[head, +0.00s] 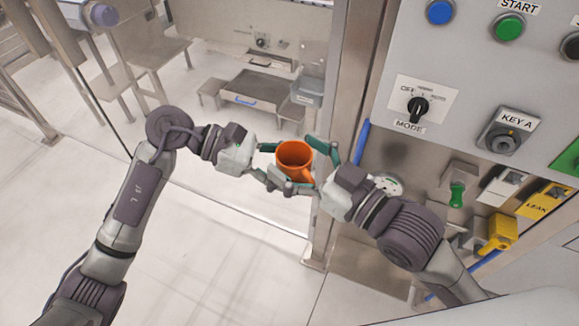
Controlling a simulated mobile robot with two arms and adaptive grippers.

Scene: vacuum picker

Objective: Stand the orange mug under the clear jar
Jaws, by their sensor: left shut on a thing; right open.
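The orange mug (296,156) is upright in the middle of the head view, held up in the air with its open top facing me. My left gripper (280,168) is shut on the orange mug from the left. My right gripper (316,168) is open, with its fingers close around the mug's right side; I cannot tell whether they touch it. The grippers hide part of the mug's lower body. I cannot make out the clear jar in this view.
A grey control panel (462,65) with buttons, a mode knob (418,105) and a key switch (507,130) stands at the right. Below it are yellow (498,232) and green (457,194) handles. A metal post (352,75) stands behind the grippers. Pale floor (210,260) is clear at lower left.

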